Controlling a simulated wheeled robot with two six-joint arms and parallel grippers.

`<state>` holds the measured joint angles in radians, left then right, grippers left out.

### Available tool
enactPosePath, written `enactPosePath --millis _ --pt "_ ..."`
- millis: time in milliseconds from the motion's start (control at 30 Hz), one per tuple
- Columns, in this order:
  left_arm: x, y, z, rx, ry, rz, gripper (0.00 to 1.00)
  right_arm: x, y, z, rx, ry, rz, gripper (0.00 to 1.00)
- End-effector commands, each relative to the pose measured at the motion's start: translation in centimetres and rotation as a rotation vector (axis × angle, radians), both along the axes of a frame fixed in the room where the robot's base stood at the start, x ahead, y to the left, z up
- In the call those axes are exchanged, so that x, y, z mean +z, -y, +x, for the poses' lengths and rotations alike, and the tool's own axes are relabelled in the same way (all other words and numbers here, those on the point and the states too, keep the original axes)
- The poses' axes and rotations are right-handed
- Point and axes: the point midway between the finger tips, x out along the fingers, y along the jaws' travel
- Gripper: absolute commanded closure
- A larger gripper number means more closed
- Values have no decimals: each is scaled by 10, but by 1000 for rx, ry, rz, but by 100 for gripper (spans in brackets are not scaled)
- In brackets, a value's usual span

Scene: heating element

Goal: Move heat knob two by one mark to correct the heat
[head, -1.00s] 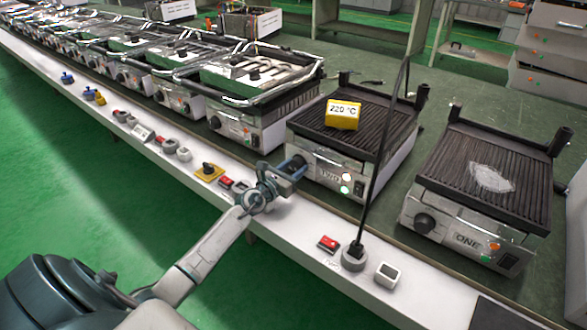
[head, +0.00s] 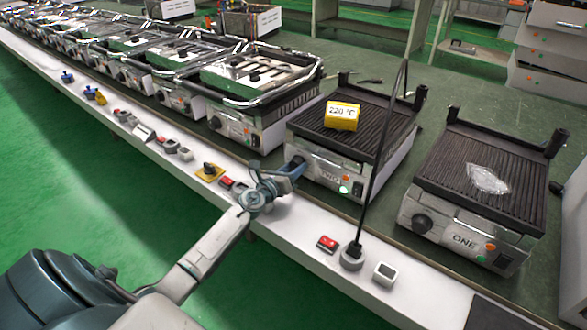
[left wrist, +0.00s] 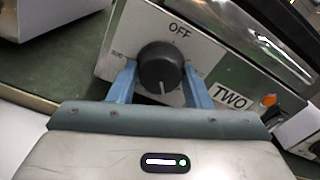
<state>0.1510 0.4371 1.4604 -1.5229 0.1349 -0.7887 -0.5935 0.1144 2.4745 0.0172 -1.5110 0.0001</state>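Heat knob two (left wrist: 161,67) is a round black knob on the front panel of the grill labelled TWO (left wrist: 232,97). Its white pointer line points down in the left wrist view, away from the OFF mark above it. My left gripper (left wrist: 160,82) has one blue finger on each side of the knob, very close to it; whether both touch cannot be told. In the head view my left gripper (head: 293,169) reaches grill TWO's front and covers most of the knob. A yellow block reading 220 °C (head: 342,115) sits on grill TWO's ribbed plate (head: 376,122). My right gripper is not in view.
Grill ONE (head: 480,190) stands to the right with a clear patch on its plate. A black cable rises from a grey socket (head: 352,257) on the white ledge, between a red switch (head: 327,243) and a white box (head: 385,274). More grills line the left.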

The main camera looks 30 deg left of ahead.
Motion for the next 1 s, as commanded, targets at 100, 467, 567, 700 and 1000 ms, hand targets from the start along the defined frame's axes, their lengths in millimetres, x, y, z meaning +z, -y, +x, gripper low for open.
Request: enactPosePath --millis 100,467,567,700,1000 --pt "0 0 0 0 0 1 36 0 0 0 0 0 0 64" --pt "0 -1 -5 0 0 2 36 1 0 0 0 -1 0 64" --pt "-1 -2 -17 0 -2 3 36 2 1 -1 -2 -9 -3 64" --pt "-2 -4 -42 0 -3 4 36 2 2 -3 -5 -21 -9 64" --pt "-3 -7 -92 -2 -2 4 36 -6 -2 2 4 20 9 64"
